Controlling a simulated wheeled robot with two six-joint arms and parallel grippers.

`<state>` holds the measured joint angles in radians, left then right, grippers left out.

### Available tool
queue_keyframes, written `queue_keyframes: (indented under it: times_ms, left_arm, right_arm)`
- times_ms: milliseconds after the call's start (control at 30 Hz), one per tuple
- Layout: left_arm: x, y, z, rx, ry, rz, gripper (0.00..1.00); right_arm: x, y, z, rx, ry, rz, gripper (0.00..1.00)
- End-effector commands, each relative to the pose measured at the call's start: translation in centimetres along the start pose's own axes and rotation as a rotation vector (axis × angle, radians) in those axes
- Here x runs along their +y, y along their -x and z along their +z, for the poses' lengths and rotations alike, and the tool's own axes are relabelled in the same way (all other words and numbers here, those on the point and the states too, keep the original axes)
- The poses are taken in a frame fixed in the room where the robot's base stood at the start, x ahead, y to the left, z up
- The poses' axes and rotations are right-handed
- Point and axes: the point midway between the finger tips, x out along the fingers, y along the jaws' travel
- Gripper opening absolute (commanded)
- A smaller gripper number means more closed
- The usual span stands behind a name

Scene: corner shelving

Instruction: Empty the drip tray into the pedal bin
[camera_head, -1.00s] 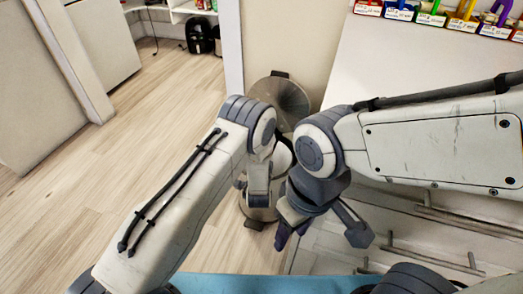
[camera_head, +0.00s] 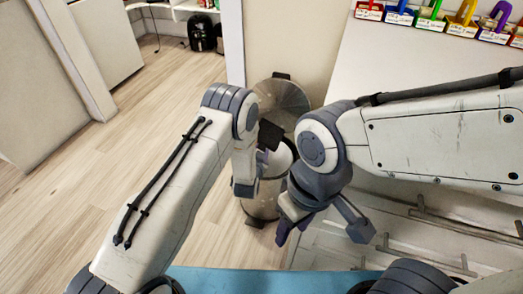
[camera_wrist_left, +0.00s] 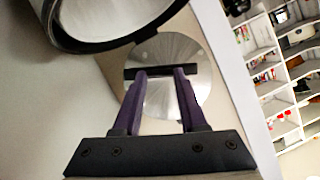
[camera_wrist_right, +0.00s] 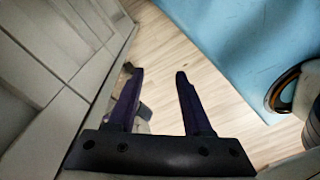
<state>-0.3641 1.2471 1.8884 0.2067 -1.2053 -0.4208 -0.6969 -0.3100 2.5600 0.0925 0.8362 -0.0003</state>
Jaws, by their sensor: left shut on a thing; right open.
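The steel pedal bin (camera_head: 262,205) stands on the floor beyond my arms. Its round lid (camera_head: 281,100) is raised, and the lid also shows behind the fingertips in the left wrist view (camera_wrist_left: 160,100). The bin's dark rim (camera_wrist_left: 110,42) shows there at upper left. My left gripper (camera_wrist_left: 161,75) is shut on a thin dark bar, apparently the drip tray (camera_wrist_left: 160,71) seen edge-on, in front of the lid. My right gripper (camera_wrist_right: 158,73) is open and empty, beside the drawer fronts.
A white counter (camera_head: 410,80) with coloured bins (camera_head: 430,18) at its back fills the right. Drawer fronts with bar handles (camera_head: 440,225) are below it. Wooden floor (camera_head: 100,180) lies clear to the left. A wall (camera_head: 290,35) stands close behind the pedal bin.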

Motion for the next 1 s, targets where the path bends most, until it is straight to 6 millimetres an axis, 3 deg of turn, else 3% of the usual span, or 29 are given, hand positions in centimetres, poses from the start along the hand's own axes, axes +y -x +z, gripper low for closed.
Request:
queue_keyframes:
  times_ms: [400,700,1000]
  left_arm:
    - [-0.20,0.00,-0.02,0.000,0.097,0.039,0.00]
    - [-0.68,-0.04,0.12,-0.001,0.347,0.142,0.00]
    - [-0.60,-0.04,0.09,-0.001,0.362,0.150,0.00]
  right_arm:
    - [-0.02,0.27,-0.01,0.000,0.000,0.000,0.50]
    - [-0.04,0.54,-0.03,0.000,0.000,0.000,0.50]
    - [-0.04,0.53,-0.03,0.000,0.000,0.000,0.50]
